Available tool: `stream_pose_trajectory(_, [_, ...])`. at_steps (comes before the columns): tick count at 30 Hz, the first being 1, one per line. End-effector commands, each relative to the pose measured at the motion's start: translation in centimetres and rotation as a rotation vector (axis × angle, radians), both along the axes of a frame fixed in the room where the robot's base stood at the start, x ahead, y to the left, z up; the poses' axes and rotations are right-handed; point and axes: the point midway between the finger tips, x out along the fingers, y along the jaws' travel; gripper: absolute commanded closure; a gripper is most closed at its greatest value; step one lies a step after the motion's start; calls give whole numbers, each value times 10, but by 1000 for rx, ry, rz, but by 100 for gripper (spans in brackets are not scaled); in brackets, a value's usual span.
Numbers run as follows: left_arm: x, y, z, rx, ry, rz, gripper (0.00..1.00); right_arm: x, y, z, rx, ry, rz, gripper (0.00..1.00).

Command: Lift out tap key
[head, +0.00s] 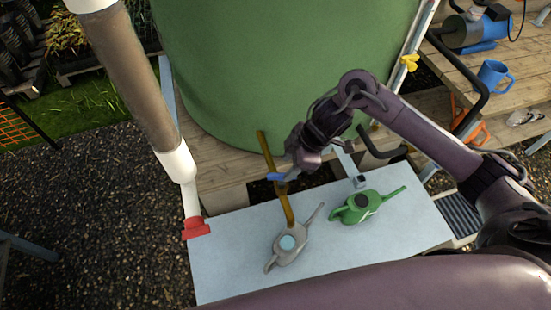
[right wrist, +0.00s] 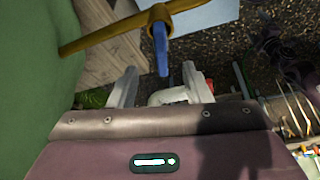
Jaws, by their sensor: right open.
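A blue lever (head: 276,177), which looks like the tap key, sits on a long brass tap pipe (head: 286,204) coming from the green tank (head: 290,60). In the right wrist view the blue lever (right wrist: 162,58) hangs from the brass fitting, its tip pointing down between the fingers. My right gripper (right wrist: 160,88) is open and empty, with one finger on each side of the lever's line. The lever appears just beyond the fingertips, with no contact seen. In the head view the right gripper (head: 298,162) is right beside the lever. My left gripper is not in view.
A grey watering can (head: 290,246) stands under the pipe's end on a pale blue bench (head: 225,262). A green watering can (head: 362,206) stands to its right. A white and brown downpipe (head: 140,75) with a red end stands left.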

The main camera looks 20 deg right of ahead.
Motion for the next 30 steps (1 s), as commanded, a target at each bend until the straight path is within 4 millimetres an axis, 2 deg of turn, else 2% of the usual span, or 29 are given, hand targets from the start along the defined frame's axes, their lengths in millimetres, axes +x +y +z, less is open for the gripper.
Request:
stream_pose_trajectory(4, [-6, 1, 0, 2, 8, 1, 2, -2, -5, -6, -9, 27, -2, 56])
stream_pose_trajectory(9, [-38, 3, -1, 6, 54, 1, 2, 0, 2, -23, -10, 27, -2, 56])
stream_pose_trajectory(13, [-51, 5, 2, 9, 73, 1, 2, 2, 7, -38, -9, 28, -4, 56])
stream_pose_trajectory(17, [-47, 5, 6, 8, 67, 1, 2, 4, 14, -58, -8, 26, -3, 56])
stream_pose_trajectory(21, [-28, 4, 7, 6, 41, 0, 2, 6, 18, -71, -9, 23, -1, 56])
stream_pose_trajectory(24, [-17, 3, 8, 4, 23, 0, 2, 6, 19, -73, -11, 23, -2, 56])
stream_pose_trajectory(28, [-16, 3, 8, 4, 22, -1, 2, 6, 19, -73, -10, 21, -2, 56])
stream_pose_trajectory(30, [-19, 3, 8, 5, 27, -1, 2, 6, 19, -73, -10, 21, -2, 62])
